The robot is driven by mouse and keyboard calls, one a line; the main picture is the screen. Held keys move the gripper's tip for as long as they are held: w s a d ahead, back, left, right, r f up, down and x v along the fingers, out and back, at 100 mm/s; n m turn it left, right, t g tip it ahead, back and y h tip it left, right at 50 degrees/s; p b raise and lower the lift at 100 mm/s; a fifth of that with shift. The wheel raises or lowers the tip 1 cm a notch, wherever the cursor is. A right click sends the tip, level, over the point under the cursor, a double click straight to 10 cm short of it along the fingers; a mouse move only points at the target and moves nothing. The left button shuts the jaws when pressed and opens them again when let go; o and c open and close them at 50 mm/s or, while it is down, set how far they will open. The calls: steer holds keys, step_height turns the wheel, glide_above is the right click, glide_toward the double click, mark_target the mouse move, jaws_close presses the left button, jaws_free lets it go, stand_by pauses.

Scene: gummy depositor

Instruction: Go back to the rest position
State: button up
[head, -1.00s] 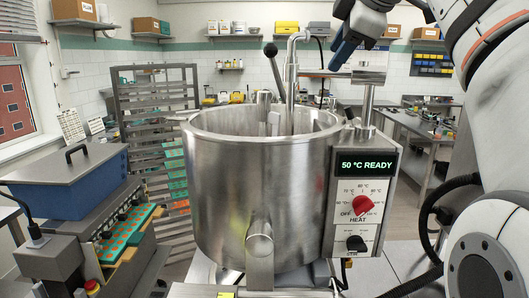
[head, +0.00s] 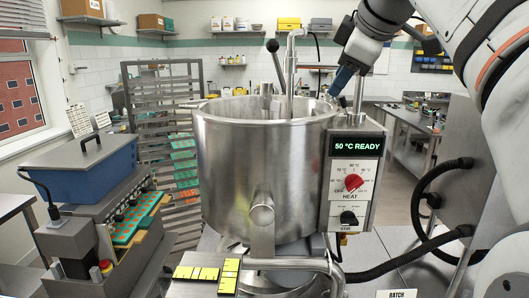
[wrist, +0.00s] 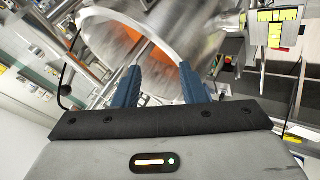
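My gripper (head: 338,88) hangs at the upper right of the steel kettle (head: 250,180), near its rim and above the control box. In the wrist view, my gripper's two blue fingers (wrist: 160,82) stand apart with nothing held between them. The kettle's curved rim (wrist: 140,28) shows behind them, with an orange patch inside. Whether a finger touches the rim I cannot tell. My arm rises at the right side of the head view.
The control box (head: 355,185) reads "50 °C READY" and has a red knob (head: 354,183). A tray rack (head: 165,120) is behind, and a workbench (head: 410,118) is at right.

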steer(key=s+f+m+g+h+b, duration=0.1)
steer(key=s+f+m, duration=0.3)
steer(key=f, duration=1)
steer(key=s+f+m+g+b, duration=0.1)
steer(key=s+f+m+g, duration=0.1)
steer(key=s+f+m, duration=0.3)
steer(key=s+f+m+g+h+b, duration=0.1)
steer(key=s+f+m, duration=0.4)
steer(key=f, duration=2)
steer(key=s, duration=0.6)
steer(key=shift+d+g+h, duration=0.3)
steer(key=shift+d+g, duration=0.1)
